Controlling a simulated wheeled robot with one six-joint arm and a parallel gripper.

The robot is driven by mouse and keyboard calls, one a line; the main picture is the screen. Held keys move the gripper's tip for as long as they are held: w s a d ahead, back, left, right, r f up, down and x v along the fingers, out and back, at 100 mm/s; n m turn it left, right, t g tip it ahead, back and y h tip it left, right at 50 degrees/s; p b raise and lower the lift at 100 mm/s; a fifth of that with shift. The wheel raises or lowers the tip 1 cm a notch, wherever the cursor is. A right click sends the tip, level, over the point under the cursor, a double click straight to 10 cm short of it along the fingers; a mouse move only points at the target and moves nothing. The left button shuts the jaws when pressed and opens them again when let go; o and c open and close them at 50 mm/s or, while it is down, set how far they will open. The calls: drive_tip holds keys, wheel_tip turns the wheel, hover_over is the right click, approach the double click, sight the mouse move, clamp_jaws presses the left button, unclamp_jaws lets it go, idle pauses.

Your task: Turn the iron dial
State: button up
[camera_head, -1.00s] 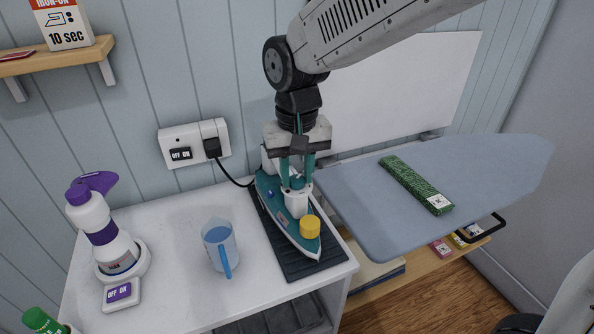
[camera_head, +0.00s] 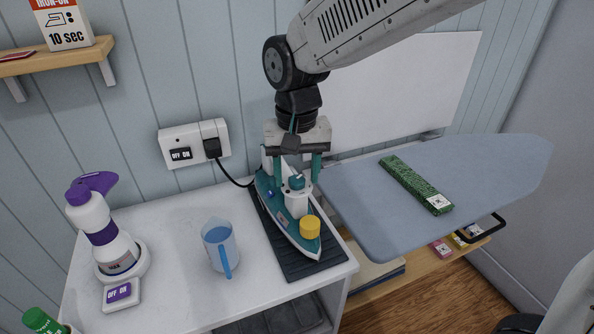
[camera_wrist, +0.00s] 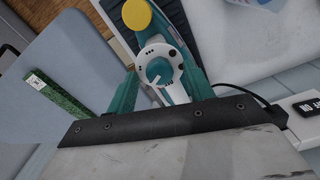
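The iron (camera_head: 289,219) lies on the dark mat, teal and white with a yellow cap at its near end. Its teal dial (camera_head: 297,183) tops a white round housing. The dial also shows in the wrist view (camera_wrist: 158,71), with a white pointer mark towards the picture's bottom. My gripper (camera_head: 297,176) is open above the iron, its teal fingers spread either side of the dial with gaps. In the wrist view my gripper (camera_wrist: 161,77) has the dial between its fingers; neither appears to touch it.
The dark mat (camera_head: 327,262) lies on the white counter. A blue-handled jug (camera_head: 219,246) and a purple-topped spray bottle (camera_head: 102,226) stand left. An ironing board (camera_head: 370,222) bearing a green box (camera_head: 415,184) is right. The iron's cord runs to a wall socket (camera_head: 194,143).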

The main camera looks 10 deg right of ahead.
sight(297, 179)
wheel_tip(297, 179, up, 8)
drive_tip(key=shift+f, duration=0.1)
idle(0.5)
drive_tip(key=s+d+f+t, duration=0.1)
drive_tip(key=s+d+f, duration=0.1)
drive_tip(key=s+d, duration=1.7)
drive_tip(key=shift+s+d+f, duration=0.3)
drive_tip(key=shift+s+d, duration=0.1)
drive_tip(key=shift+d, duration=0.55)
